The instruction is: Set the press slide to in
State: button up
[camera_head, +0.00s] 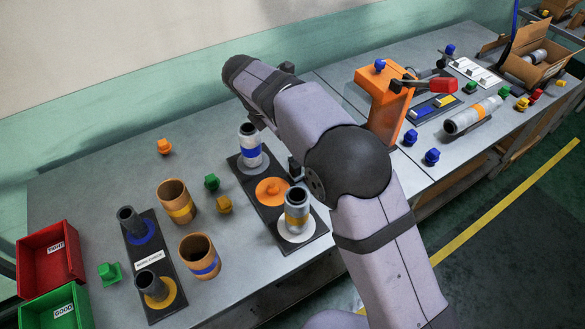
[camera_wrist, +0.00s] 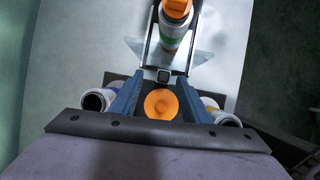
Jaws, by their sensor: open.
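The press slide is hidden behind my arm in the head view. In the wrist view, a dark-railed fixture that looks like the slide (camera_wrist: 145,60) lies ahead, with a small square dark knob (camera_wrist: 164,76) at its near end. A white roll with a green band (camera_wrist: 170,45) and an orange top (camera_wrist: 177,8) stands between its rails. My gripper (camera_wrist: 160,82) is open and empty. Its fingers are spread to either side of the knob, seemingly short of touching it; height is unclear. In the head view my gripper is mostly hidden by my arm.
A dark tray (camera_head: 308,244) with an orange disc (camera_head: 272,191) and two rolls lies below my gripper. Brown tubes (camera_head: 199,256), a station board (camera_head: 160,310), and red (camera_head: 47,254) and green bins are at left. An orange lever press (camera_head: 384,100) stands at right.

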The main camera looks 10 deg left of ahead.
jog(key=shift+g+h, duration=0.3)
jog(key=shift+g, duration=0.2)
jog(key=shift+w+d+f+p, duration=0.25)
jog(key=shift+f+p, duration=0.2)
jog(key=shift+f, duration=1.85)
jog(key=shift+w+d+f+p, duration=0.15)
jog(key=shift+f+p, duration=0.25)
jog(key=shift+f, duration=1.95)
jog(key=shift+w+d+f+p, duration=0.15)
jog(key=shift+d+f+p, duration=0.25)
jog(key=shift+f, duration=1.9)
jog(key=shift+a, duration=0.1)
grip_shut()
